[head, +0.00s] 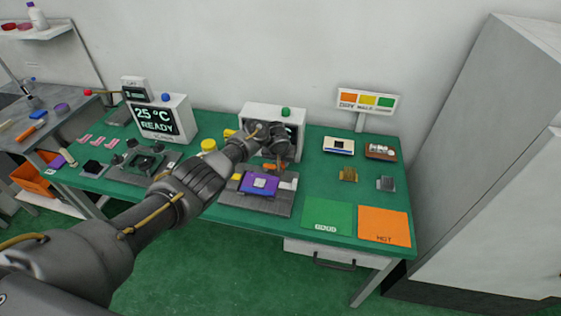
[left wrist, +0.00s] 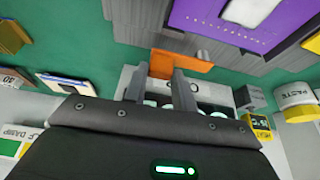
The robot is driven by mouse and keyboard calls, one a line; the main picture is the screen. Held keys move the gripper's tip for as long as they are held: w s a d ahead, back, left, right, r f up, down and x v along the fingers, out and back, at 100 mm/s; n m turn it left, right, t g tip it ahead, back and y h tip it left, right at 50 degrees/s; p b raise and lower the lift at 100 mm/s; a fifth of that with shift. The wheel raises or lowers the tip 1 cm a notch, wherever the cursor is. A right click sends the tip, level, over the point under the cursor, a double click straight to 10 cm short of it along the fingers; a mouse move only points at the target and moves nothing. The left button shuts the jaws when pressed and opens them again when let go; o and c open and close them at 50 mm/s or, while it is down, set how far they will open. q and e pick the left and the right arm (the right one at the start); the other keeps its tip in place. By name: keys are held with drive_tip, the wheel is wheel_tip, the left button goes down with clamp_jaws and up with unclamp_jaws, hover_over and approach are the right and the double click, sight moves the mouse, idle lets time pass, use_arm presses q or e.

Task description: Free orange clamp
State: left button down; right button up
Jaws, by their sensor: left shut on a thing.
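The orange clamp (head: 269,166) is at the far edge of the purple board (head: 246,185) in the head view. In the left wrist view, the clamp's orange part (left wrist: 196,64) lies across the fingertips, with the purple board (left wrist: 200,16) beyond it. My left gripper (head: 277,168) reaches over the table from the left. It is shut on the orange clamp; the fingers (left wrist: 172,72) partly cover it in the left wrist view. A small silver piece shows beside the clamp. My arm hides part of the board's surroundings. My right gripper is not in view.
The board sits on a grey base (head: 270,206) on the green table. A white device (head: 294,118) stands close behind my gripper. A yellow-lidded jar (head: 208,146) stands left of it. Green (head: 327,216) and orange (head: 384,226) mats lie at right.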

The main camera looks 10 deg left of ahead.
use_arm(q)
drive_tip(key=c, duration=1.1)
unclamp_jaws()
drive_tip(key=shift+r, duration=0.1)
drive_tip(key=p+v, duration=0.3)
drive_tip(key=v, duration=0.7)
drive_tip(key=shift+s+r, duration=0.2)
drive_tip(key=shift+r, duration=0.05)
